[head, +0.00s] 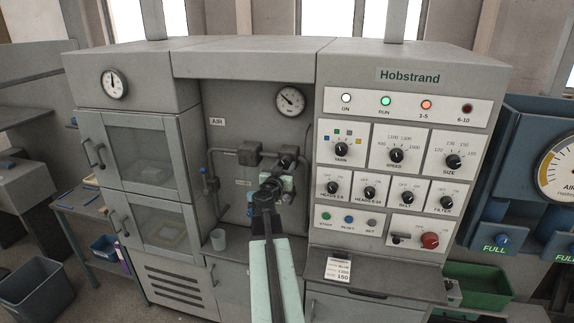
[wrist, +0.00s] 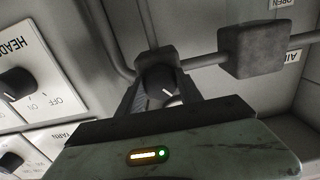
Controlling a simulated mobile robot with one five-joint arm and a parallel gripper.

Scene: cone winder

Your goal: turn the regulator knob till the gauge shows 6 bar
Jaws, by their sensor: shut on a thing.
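The round white gauge (head: 290,99) is on the back wall of the recess in the head view. Its needle leans to the upper left; its figures are too small to read. The dark regulator knob (wrist: 158,84), with a white pointer line, sits on the pipework in the wrist view. My gripper (wrist: 163,96) is shut on this knob, one finger on each side. In the head view my gripper (head: 282,174) is at the pipework below the gauge, and my arm hides part of the knob there.
A grey block (wrist: 252,50) sits on the pipe beside the knob. An AIR label (head: 217,121) is on the recess wall. A control panel (head: 395,150) with several dials stands close on the right. A small cup (head: 218,239) stands at the recess's lower left. Another gauge (head: 114,84) is at upper left.

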